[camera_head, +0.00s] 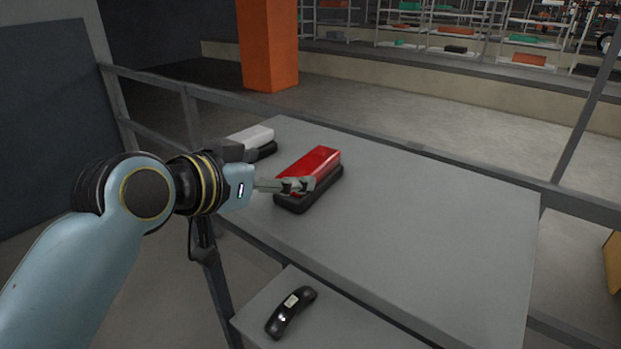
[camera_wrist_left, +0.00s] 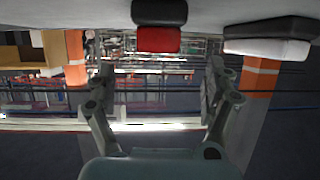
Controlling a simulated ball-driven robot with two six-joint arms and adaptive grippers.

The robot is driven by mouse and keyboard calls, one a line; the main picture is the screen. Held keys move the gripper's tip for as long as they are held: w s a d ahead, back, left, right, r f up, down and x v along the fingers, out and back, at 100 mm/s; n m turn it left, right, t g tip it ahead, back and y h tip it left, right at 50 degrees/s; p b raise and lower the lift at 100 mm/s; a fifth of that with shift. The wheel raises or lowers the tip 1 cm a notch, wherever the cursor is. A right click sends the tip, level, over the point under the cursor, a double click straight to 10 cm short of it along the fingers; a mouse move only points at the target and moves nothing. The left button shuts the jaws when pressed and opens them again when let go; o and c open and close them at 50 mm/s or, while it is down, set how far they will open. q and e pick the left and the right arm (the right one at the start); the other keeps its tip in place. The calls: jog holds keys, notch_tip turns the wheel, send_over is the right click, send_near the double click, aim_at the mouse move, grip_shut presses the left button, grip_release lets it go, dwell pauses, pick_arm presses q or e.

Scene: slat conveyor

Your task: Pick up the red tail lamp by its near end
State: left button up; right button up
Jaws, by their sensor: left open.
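The red tail lamp (camera_head: 316,160) is a long block with a glossy red top on a black base. It lies on the grey table (camera_head: 430,215) near its left edge. In the left wrist view, the lamp (camera_wrist_left: 158,40) shows end-on at the top centre. My left gripper (camera_head: 301,185) overlaps the lamp's near end in the head view and hides part of it. In the left wrist view, my left gripper (camera_wrist_left: 161,70) has its fingers spread wide, with nothing visible between them. The lamp lines up sideways with the gap but sits off the fingertips. My right gripper is not in view.
A white block with a black base (camera_head: 252,137) lies behind and left of the lamp. A black curved part (camera_head: 291,311) lies on a lower grey surface in front. A grey rail (camera_head: 480,175) runs behind the table. The table's right side is clear.

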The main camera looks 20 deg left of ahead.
aim_at(297, 171)
pick_arm(q)
jog(key=x, duration=0.4)
jog(key=shift+f, duration=0.1)
jog(key=x, duration=0.2)
jog(key=b+x, duration=0.1)
jog(key=x, duration=0.2)
jog(key=shift+d+f+b, duration=0.15)
jog(key=shift+f+b, duration=0.15)
jog(key=shift+f, duration=0.2)
jog(key=c, duration=1.5)
jog(key=shift+o, duration=0.2)
jog(key=shift+r, duration=0.15)
